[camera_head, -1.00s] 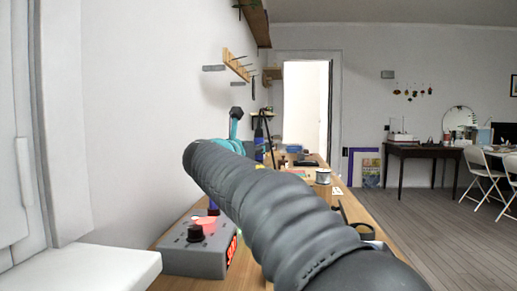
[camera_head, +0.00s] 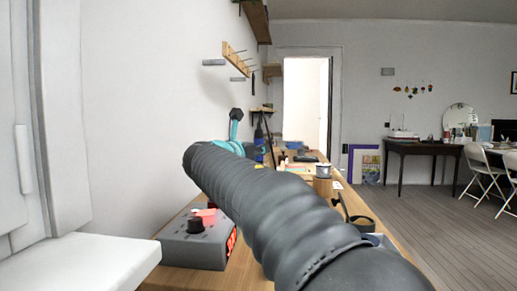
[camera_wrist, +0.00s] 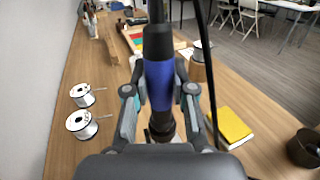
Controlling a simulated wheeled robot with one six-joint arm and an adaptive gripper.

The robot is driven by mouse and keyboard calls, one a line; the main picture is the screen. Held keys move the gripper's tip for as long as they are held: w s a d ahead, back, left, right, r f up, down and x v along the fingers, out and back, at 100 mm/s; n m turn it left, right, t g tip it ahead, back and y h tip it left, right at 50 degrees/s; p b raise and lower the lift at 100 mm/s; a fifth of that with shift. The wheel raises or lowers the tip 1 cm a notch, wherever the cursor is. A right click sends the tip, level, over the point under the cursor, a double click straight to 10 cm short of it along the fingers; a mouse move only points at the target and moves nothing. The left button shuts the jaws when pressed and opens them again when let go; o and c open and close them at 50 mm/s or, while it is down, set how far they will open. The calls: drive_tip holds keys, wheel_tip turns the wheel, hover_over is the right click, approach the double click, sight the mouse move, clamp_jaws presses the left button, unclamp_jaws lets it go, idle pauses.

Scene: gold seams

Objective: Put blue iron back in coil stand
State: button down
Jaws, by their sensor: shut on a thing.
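The blue iron (camera_wrist: 158,85) stands roughly upright in the wrist view, its blue grip between the two fingers of my gripper (camera_wrist: 160,98), which is shut on it. Its black upper part and cable rise toward the top of that view, and a dark collar shows below the fingers. Its lower end is hidden by my gripper. I cannot make out the coil stand in either view.
A grey station (camera_head: 195,240) with a black knob and red display sits at the bench's left. Two white-flanged spools (camera_wrist: 82,124) stand left of the iron. A yellow pad (camera_wrist: 235,125) and a dark cup (camera_wrist: 303,148) are at the right. A metal tin (camera_wrist: 201,52) is beyond.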

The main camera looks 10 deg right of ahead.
sight(257, 134)
drive_tip(key=shift+f, duration=0.4)
drive_tip(key=shift+c, duration=2.1)
unclamp_jaws()
drive_tip(key=shift+r+p, duration=2.25)
drive_tip(key=shift+r, duration=1.25)
